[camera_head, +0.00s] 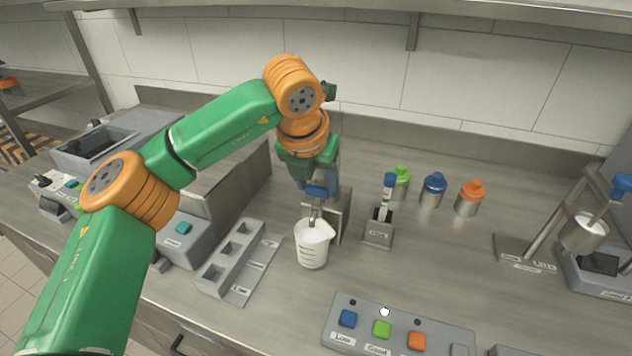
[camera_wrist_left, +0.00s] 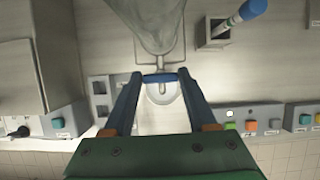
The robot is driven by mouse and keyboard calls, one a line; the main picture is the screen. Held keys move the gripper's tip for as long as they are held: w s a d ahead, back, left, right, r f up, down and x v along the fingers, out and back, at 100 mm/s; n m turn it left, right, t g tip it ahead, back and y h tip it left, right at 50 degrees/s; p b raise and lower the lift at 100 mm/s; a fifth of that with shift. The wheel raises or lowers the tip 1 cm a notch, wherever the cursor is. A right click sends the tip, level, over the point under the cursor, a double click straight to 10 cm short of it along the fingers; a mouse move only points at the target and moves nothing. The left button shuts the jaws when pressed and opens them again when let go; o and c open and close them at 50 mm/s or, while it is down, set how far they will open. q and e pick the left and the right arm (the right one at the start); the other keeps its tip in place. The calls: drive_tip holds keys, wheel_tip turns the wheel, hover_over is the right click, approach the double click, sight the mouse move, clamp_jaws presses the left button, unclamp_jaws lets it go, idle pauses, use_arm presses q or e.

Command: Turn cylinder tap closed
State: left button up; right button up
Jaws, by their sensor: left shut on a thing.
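The blue tap handle (camera_head: 316,190) sits on the front of the cylinder's stand, above a white measuring cup (camera_head: 312,244). My left gripper (camera_head: 313,182) is at the tap. In the left wrist view the blue handle (camera_wrist_left: 160,77) lies crosswise between the two fingertips (camera_wrist_left: 161,76), and the gripper is shut on it. The clear cylinder (camera_wrist_left: 152,22) rises beyond it there; in the head view my arm mostly hides it. The cup's pale rim (camera_wrist_left: 163,97) shows below the tap. My right gripper is not in view.
A marker-like blue-capped tube (camera_head: 388,190) stands in a small holder (camera_head: 378,234) to the right. Green, blue and orange capped bottles (camera_head: 434,190) stand behind. A button panel (camera_head: 400,335) is in front; a grey slotted rack (camera_head: 231,262) is left.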

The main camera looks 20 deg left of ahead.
use_arm(q)
drive_tip(key=o, duration=1.4)
drive_tip(key=shift+c, duration=0.2)
drive_tip(key=v, duration=0.7)
drive_tip(key=shift+b, duration=0.4)
drive_tip(key=shift+r, duration=0.1)
